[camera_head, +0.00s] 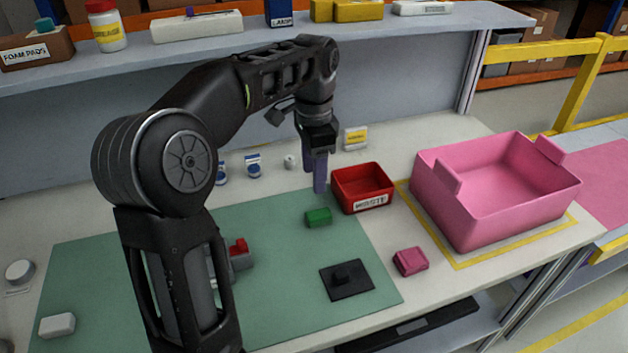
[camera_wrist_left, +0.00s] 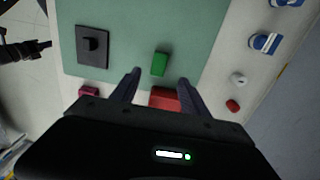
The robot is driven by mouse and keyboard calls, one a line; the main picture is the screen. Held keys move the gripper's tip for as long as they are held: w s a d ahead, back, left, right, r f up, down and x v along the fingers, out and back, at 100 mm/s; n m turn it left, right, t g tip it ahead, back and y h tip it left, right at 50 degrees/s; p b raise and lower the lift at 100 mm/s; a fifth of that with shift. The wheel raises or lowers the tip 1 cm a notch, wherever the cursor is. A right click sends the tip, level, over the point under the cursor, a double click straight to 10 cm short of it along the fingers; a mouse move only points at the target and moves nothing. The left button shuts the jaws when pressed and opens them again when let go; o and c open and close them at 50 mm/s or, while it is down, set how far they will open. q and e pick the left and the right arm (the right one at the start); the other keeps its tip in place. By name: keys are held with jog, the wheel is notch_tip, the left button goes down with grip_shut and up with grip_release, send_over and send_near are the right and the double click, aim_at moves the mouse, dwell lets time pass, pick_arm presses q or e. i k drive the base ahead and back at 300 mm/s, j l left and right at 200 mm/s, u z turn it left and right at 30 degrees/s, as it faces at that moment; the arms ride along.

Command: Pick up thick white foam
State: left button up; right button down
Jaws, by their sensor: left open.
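A pale white block (camera_head: 57,325) with rounded edges lies at the near left corner of the green mat in the head view. It is the likeliest thick white foam, but I cannot be sure. My left gripper (camera_head: 319,186) is far from it, pointing down beside the red bin and above the green block (camera_head: 318,217). In the left wrist view its fingers (camera_wrist_left: 158,78) are apart with nothing held between them. A dark arm part (camera_wrist_left: 24,49) at the left edge of that view may be my right gripper; its fingers are unclear.
The red bin (camera_head: 363,189), pink tote (camera_head: 495,197), pink block (camera_head: 410,261) and black plate (camera_head: 347,279) are on the right. Small bottles (camera_head: 253,166) stand behind the green mat (camera_head: 85,280). A shelf (camera_head: 120,50) runs above the back. My left arm hides part of the mat.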

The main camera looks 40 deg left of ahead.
aim_at(61, 324)
jog(key=k+l, duration=0.75)
jog(key=l, duration=0.15)
